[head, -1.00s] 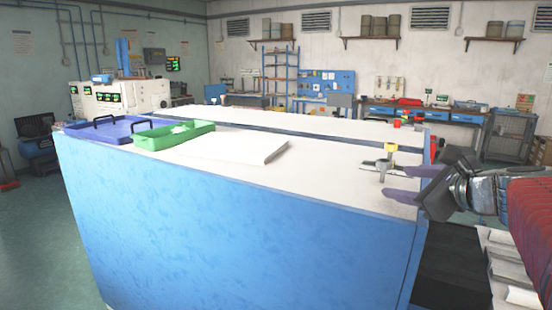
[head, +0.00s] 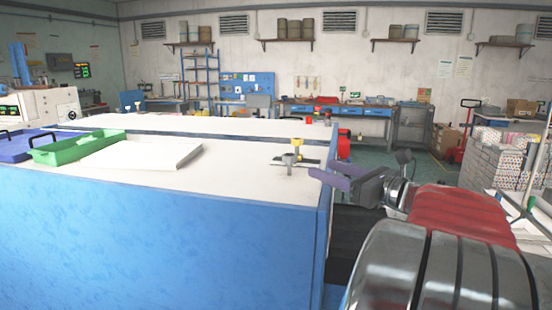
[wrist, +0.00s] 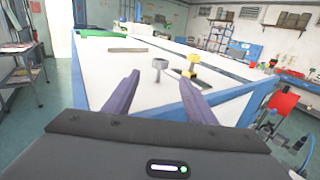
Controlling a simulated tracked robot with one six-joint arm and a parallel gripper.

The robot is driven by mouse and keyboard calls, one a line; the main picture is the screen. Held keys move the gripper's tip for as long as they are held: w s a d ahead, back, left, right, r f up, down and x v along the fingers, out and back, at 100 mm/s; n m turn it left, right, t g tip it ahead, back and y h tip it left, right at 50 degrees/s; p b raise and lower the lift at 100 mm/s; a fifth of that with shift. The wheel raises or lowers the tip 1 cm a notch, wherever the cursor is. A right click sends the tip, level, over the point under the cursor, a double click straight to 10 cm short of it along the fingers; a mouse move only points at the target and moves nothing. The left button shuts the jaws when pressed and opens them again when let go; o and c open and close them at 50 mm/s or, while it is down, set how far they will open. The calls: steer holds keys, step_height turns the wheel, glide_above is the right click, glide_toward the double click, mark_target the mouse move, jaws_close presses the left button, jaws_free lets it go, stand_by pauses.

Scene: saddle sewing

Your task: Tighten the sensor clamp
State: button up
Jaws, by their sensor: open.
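A sensor clamp with a yellow knob (head: 297,143) stands on the white table top near its right end. My gripper (head: 330,176) has two purple fingers. It is open and empty, at the right edge of the table, close to the clamp and apart from it. The fingers also show in the wrist view (wrist: 158,98).
A green tray (head: 80,149) and a blue tray (head: 25,150) lie at the table's left. A pale flat panel (head: 145,153) lies beside the green tray. A red object (head: 309,119) is at the far right edge. The table between panel and clamp is clear.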

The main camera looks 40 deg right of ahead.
mark_target(295, 159)
steer(key=w, duration=0.9)
steer(key=w+a, duration=0.1)
steer(key=w, duration=0.3)
steer(key=shift+w, duration=0.4)
steer(key=shift+c, duration=0.6)
steer(key=c, duration=0.9)
